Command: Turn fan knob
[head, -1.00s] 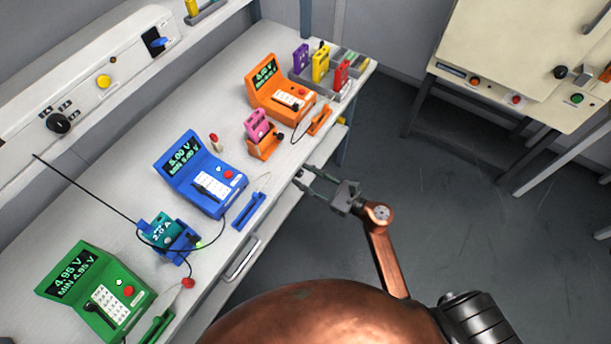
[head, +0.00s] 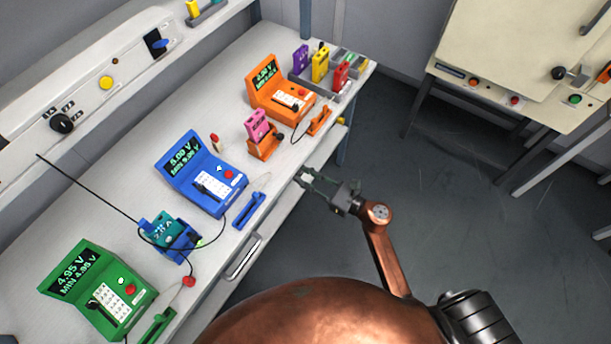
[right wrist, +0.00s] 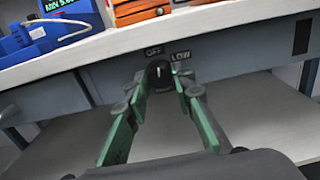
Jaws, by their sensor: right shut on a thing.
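The fan knob (right wrist: 159,74) is a small black round knob on the grey front edge of the bench in the right wrist view. The labels OFF and LOW sit above it. A pale mark on the knob points roughly up, near OFF; its exact setting is hard to tell. My right gripper (right wrist: 160,88) has its green-padded fingers on either side of the knob, shut on it. In the head view, my right gripper (head: 307,178) is at the bench's front edge, where its fingers largely hide the knob. My left gripper is out of view.
The bench top (head: 120,170) above holds a green meter (head: 100,290), a blue meter (head: 205,178) and an orange meter (head: 280,95). A drawer handle (head: 244,257) sits on the bench front. Open floor (head: 450,220) lies to the right.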

